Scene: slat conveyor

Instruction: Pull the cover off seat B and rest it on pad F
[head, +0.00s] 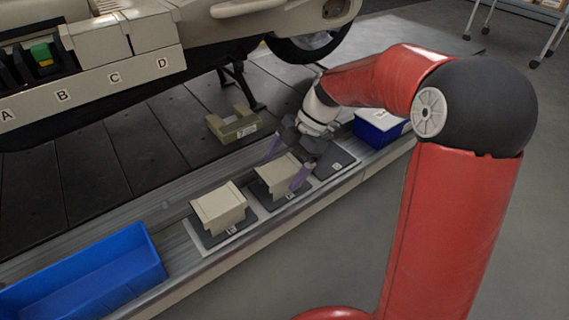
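Seat B (42,54) on the vehicle's side is uncovered and shows a green block in a dark housing, above the label B (62,96). A beige cover (276,176) rests on the middle dark pad of the ledge, pad F by its small label (279,199). My gripper (286,164) is over this cover, with one purple finger behind it and one at its front right. The fingers look spread wider than the cover. The back finger's tip is partly hidden.
Another beige cover (219,211) sits on the left pad. The right pad (334,163) looks empty. Seats C (103,40) and D (153,30) are covered; A is dark. An olive block (234,124) lies on the slats. Blue bins stand left (90,283) and right (378,129).

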